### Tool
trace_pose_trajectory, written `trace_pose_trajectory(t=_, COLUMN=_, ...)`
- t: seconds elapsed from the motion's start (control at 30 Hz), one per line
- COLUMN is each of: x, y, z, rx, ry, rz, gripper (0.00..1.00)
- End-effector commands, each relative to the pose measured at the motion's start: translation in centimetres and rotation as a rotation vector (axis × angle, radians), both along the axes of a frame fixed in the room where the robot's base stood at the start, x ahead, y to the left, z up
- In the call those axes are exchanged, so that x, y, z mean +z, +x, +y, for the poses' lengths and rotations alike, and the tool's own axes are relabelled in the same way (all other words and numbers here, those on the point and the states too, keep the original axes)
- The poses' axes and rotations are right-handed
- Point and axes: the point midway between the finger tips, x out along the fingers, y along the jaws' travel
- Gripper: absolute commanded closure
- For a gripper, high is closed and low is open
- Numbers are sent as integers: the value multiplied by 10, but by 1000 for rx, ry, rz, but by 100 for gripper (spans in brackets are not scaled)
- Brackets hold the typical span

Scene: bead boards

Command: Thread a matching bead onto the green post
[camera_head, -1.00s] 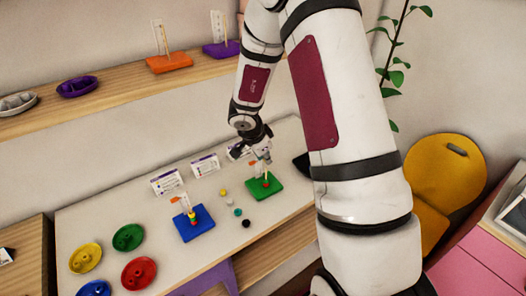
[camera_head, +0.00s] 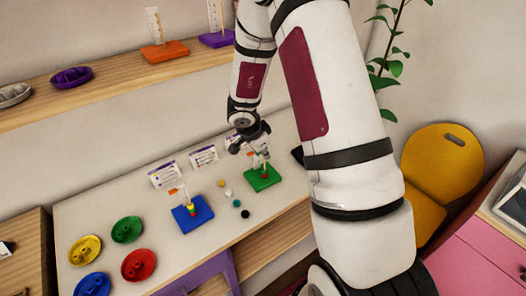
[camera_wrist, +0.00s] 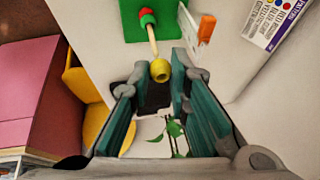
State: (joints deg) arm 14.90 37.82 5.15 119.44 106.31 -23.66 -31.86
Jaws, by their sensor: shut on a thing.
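The green board (camera_head: 263,184) stands on the white table and also shows at the top of the wrist view (camera_wrist: 170,32). Its pale wooden post (camera_wrist: 152,40) carries a red bead (camera_wrist: 146,12) and a green bead (camera_wrist: 148,20) near the base. My gripper (camera_wrist: 160,68) is shut on a yellow bead (camera_wrist: 160,73), held between the teal fingertips. The bead appears at the free end of the post; I cannot tell whether the post tip is in its hole. In the head view my gripper (camera_head: 250,138) is above the green board, its fingertips hard to make out.
A blue board (camera_head: 193,220) with a beaded post stands left of the green one. Several loose beads, including a teal one (camera_head: 236,203) and a black one (camera_head: 245,214), lie between and in front. Printed cards (camera_head: 165,174) stand behind. Coloured dishes (camera_head: 127,230) sit at the left.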

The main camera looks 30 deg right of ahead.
Motion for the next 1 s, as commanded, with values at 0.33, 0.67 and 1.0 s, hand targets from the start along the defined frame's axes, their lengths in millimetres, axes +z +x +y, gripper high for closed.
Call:
trace_pose_trajectory(t=0.33, x=-2, y=0, z=0, rx=0, ry=0, rz=0, gripper=94)
trace_pose_trajectory(t=0.67, x=-6, y=0, z=0, rx=-1, ry=0, rz=0, gripper=94)
trace_pose_trajectory(t=1.0, x=-11, y=0, z=0, rx=0, ry=0, rz=0, gripper=94)
